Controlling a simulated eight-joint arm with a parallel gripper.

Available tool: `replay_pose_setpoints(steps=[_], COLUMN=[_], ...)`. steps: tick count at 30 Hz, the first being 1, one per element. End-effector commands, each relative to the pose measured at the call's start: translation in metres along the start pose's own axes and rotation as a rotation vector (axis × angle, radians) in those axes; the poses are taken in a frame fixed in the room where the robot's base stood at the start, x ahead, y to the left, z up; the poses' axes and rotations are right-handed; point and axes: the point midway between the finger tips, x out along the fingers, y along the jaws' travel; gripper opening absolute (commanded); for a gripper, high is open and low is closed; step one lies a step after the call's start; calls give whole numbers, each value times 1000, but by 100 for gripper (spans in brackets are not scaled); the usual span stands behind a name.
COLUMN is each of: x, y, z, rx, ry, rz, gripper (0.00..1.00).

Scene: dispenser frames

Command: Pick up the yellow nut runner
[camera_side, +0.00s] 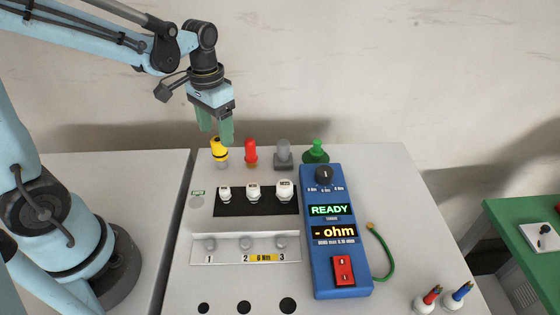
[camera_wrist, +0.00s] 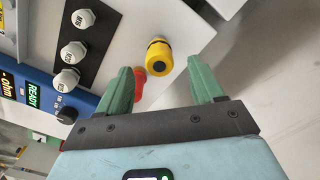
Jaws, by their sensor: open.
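The yellow nut runner (camera_side: 218,146) stands upright at the back left of the table, a yellow body with a black band on a grey lower part. In the wrist view its round yellow end (camera_wrist: 159,58) with a dark centre shows between and beyond the fingertips. My gripper (camera_side: 215,132) is open and empty, its green fingers pointing down just above the nut runner. In the wrist view the gripper (camera_wrist: 160,75) has its fingers spread to either side of it. I cannot tell whether a finger touches it.
A red tool (camera_side: 251,153) stands close to the right of the nut runner, then a grey one (camera_side: 283,152) and a green one (camera_side: 316,152). The wall is behind.

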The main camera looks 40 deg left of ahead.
Motion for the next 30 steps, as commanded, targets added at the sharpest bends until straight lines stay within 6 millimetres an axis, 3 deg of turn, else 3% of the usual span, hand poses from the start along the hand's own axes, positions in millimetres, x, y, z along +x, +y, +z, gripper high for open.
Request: replay_pose_setpoints(steps=[5, 16, 27, 30], x=[8, 48, 54, 54], y=[0, 1, 1, 1], z=[0, -1, 0, 0], rx=[0, 0, -1, -1], ry=[0, 1, 1, 1], rz=[0, -1, -2, -2], gripper=[67, 67, 67, 52])
